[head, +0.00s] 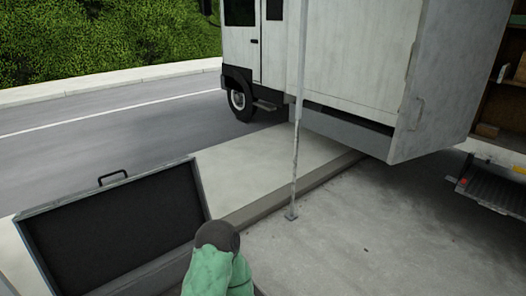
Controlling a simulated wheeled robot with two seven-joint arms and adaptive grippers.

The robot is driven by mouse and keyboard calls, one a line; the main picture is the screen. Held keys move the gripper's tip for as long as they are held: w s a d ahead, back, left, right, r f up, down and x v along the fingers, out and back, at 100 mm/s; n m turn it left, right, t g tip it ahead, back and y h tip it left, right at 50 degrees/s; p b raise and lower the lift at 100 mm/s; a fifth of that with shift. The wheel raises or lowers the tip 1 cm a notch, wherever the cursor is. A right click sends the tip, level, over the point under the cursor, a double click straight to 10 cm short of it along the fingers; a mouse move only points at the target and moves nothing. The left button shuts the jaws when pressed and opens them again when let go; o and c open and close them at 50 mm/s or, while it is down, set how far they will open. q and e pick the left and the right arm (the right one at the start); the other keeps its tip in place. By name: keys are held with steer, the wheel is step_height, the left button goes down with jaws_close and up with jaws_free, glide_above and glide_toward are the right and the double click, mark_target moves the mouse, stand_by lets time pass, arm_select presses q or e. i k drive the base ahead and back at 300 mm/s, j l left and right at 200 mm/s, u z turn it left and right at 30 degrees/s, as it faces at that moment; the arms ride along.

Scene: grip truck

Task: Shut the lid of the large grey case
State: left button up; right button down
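The large grey case stands open at the lower left. Its raised lid (115,228) shows its black inner lining towards me, inside a grey metal rim. A dark handle (112,177) sits on the lid's upper edge. The lid leans back, tilted away from me. The case's lower part is mostly cut off by the bottom edge of the picture, so I cannot see what is in it. Neither of my grippers can be made out in this view.
A white truck (345,55) stands behind, its open grey door (440,75) swung out at the right. A thin pole (296,150) rises from the concrete (350,240). The concrete right of the pole is clear.

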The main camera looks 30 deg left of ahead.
mark_target(98, 240)
steer(key=i+l+z, duration=0.25)
steer(key=z, duration=0.2)
steer(key=i+l+z, duration=0.1)
steer(key=i+z, duration=0.3)
steer(key=i+u, duration=0.2)
steer(key=i, duration=0.45)
steer(key=i+l+u, duration=0.2)
steer(key=i, duration=0.45)
steer(key=i+j+u, duration=0.15)
steer(key=i+u, duration=0.15)
steer(key=u, duration=0.15)
steer(key=i+u, duration=0.3)
steer(key=u, duration=0.15)
steer(key=i+u, duration=0.3)
steer(key=u, duration=0.15)
steer(key=i+l+u, duration=0.15)
steer(key=i+u, duration=0.15)
steer(key=u, duration=0.15)
steer(key=i+j+u, duration=0.15)
steer(key=i+u, duration=0.3)
steer(key=i+l+u, duration=0.1)
steer(key=i+u, duration=0.35)
steer(key=i, duration=0.25)
steer(key=i+l+u, duration=0.25)
steer(key=i+u, duration=0.2)
steer(key=i, duration=0.1)
